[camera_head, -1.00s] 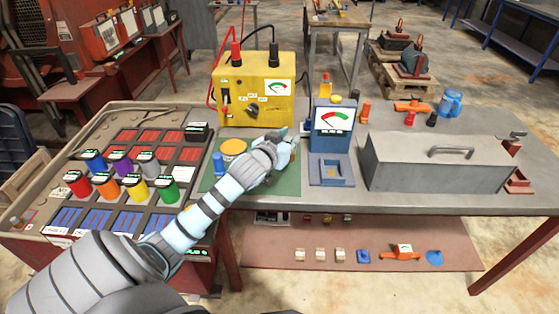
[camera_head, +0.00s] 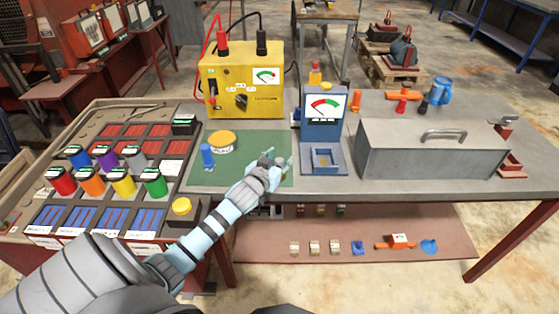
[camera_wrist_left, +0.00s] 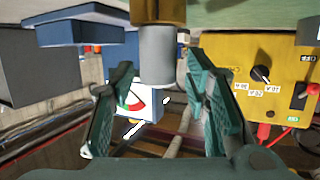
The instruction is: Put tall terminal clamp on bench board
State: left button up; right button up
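My left gripper (camera_head: 268,160) is low over the right part of the green bench board (camera_head: 238,142). In the left wrist view its two teal fingers (camera_wrist_left: 158,105) are spread apart. A grey cylinder with a brown-gold end (camera_wrist_left: 157,52), perhaps the tall terminal clamp, shows between and beyond the fingertips. Its brown-gold end meets the green surface at the top of that view. The fingers show gaps on both sides of it. In the head view the gripper mostly hides it. My right gripper is out of view.
Behind is a yellow meter box (camera_head: 242,85); to the right are a blue meter stand (camera_head: 324,130) and a grey metal case (camera_head: 432,150). A tray of coloured cans (camera_head: 122,182) is left.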

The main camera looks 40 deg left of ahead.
pick_arm(q)
jog(key=shift+s, duration=0.1)
jog(key=p+v, duration=0.2)
jog(key=v, duration=1)
jog(key=s+d+f+m+g+h, duration=0.1)
jog(key=s+d+f+g, duration=0.1)
jog(key=f, duration=0.6)
jog(key=s+d+f+m+g, duration=0.1)
jog(key=s+f, duration=0.2)
jog(key=f, duration=0.5)
jog(key=s+d+f+g+h, duration=0.1)
jog(key=s+d+f+g, duration=0.1)
jog(key=f, duration=0.6)
jog(key=s+d+f+g, duration=0.1)
jog(key=s+f+g, duration=0.1)
jog(key=s+f, duration=0.4)
jog(key=s+d+f+m+g, duration=0.1)
jog(key=s+f, duration=0.6)
jog(key=s, duration=0.7)
jog(key=s+d+f+g+h, duration=0.1)
jog(key=s+d+f+g, duration=0.2)
jog(key=s, duration=0.7)
notch_tip(320, 180, down, 4)
jog(key=shift+d+r+g, duration=0.1)
jog(key=shift+d+g, duration=0.1)
jog(key=shift+g, duration=0.8)
jog(key=shift+s, duration=0.1)
